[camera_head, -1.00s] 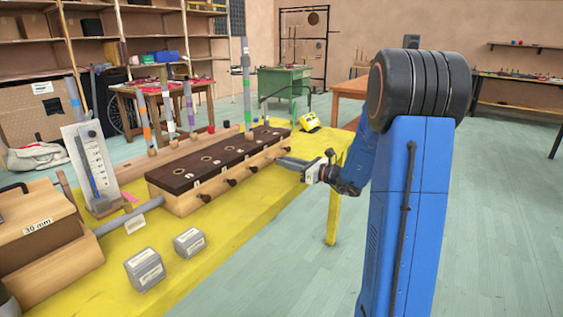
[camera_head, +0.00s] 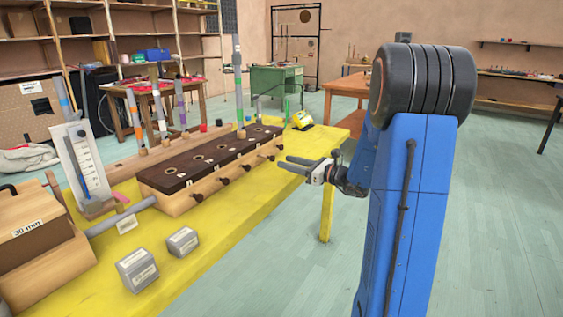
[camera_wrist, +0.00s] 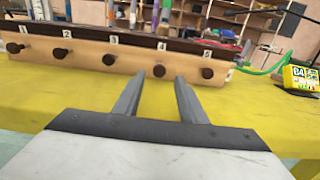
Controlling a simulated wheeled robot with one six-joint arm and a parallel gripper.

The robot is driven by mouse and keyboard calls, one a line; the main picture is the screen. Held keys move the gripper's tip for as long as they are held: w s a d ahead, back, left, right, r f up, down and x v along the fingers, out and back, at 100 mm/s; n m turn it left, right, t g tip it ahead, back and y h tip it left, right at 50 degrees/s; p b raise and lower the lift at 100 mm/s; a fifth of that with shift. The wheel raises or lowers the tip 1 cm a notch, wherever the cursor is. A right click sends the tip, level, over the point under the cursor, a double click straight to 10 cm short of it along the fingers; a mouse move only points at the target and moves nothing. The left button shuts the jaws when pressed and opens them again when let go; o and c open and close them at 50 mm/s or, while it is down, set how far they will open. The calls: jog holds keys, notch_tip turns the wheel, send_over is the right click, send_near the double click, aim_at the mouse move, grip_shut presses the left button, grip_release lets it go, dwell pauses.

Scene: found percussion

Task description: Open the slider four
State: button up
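The slider box (camera_head: 180,200) is a pale wooden block with a dark top, lying along the yellow table. Its front has a row of dark round knobs with numbered labels. Slider four's knob (camera_wrist: 158,70) sits under the label 4 in the wrist view, and it also shows near the far end in the head view (camera_head: 271,157). My gripper (camera_wrist: 160,78) is open and empty. Its two fingers point at the box front, and knob four appears between their tips, with a gap before it. In the head view my gripper (camera_head: 284,162) hovers beside the table's right edge.
A yellow device (camera_wrist: 299,77) marked 84 stands right of the box, with a green hose near it. Two grey blocks (camera_head: 137,270) lie on the near table. A slanted gauge board (camera_head: 83,165) stands at the left.

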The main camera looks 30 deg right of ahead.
jog(key=v, duration=1.2)
jog(key=shift+s+d, duration=0.15)
jog(key=shift+s, duration=0.25)
jog(key=s+a+f+n+g, duration=0.1)
jog(key=s+a+n+g, duration=0.35)
jog(key=a, duration=0.35)
jog(key=s+a+f+n+g, duration=0.1)
jog(key=s+a+n+g, duration=0.3)
jog(key=a, duration=0.4)
jog(key=s+a+f+n+g, duration=0.15)
jog(key=s+a+n, duration=0.3)
jog(key=a, duration=0.45)
jog(key=s+a+f+n+g+h, duration=0.2)
jog(key=s+a+n+g+h, duration=0.1)
jog(key=s+n, duration=0.45)
jog(key=s+d+r+n+t+h, duration=0.1)
jog(key=s+d+n+h, duration=0.3)
jog(key=n, duration=0.5)
jog(key=s+t+h, duration=0.1)
jog(key=s+h, duration=0.1)
jog(key=s, duration=0.1)
jog(key=shift+s+d, duration=0.25)
jog(key=shift+s, duration=0.1)
